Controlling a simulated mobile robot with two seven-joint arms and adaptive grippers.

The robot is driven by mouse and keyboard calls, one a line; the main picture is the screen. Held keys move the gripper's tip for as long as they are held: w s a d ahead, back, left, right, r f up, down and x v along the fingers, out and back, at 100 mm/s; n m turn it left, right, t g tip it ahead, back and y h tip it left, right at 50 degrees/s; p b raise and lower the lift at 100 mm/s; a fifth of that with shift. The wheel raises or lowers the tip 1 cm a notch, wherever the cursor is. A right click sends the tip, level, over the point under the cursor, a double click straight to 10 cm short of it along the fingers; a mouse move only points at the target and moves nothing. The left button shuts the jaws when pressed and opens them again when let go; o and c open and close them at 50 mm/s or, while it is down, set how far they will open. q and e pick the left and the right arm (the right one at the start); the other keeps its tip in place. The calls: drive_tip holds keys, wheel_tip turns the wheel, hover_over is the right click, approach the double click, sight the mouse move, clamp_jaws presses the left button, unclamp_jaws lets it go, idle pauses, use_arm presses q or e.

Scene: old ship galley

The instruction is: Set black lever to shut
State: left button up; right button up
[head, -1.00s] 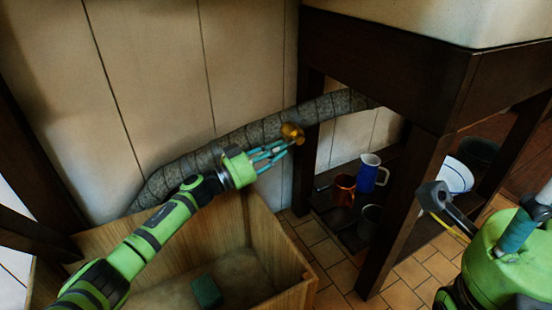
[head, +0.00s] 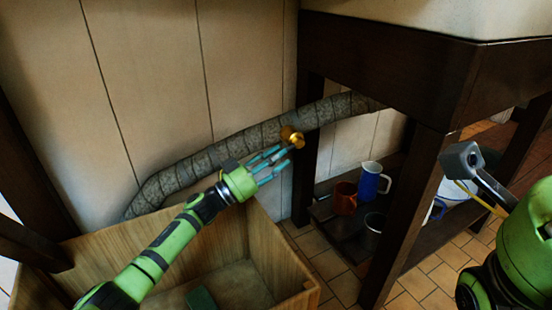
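A brass valve fitting (head: 292,136) sits on a grey wrapped pipe (head: 215,157) that runs along the wall. I cannot make out a black lever on it; it may be hidden or too dark and small to tell. My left gripper (head: 285,159) has its teal fingers spread apart, with nothing visible between them. Its fingertips are just below the brass fitting in the picture; I cannot tell whether they touch it.
A wooden crate (head: 283,254) with a green block (head: 200,299) stands below my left arm. A dark table (head: 395,68) is at right. Tiled floor (head: 325,262) lies between crate and table.

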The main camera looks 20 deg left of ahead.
use_arm(q)
drive_tip(key=shift+a, duration=0.1)
drive_tip(key=v, duration=1.1)
drive_tip(key=shift+s+a+f, duration=0.2)
drive_tip(key=shift+s+f, duration=0.05)
drive_tip(key=shift+s, duration=0.05)
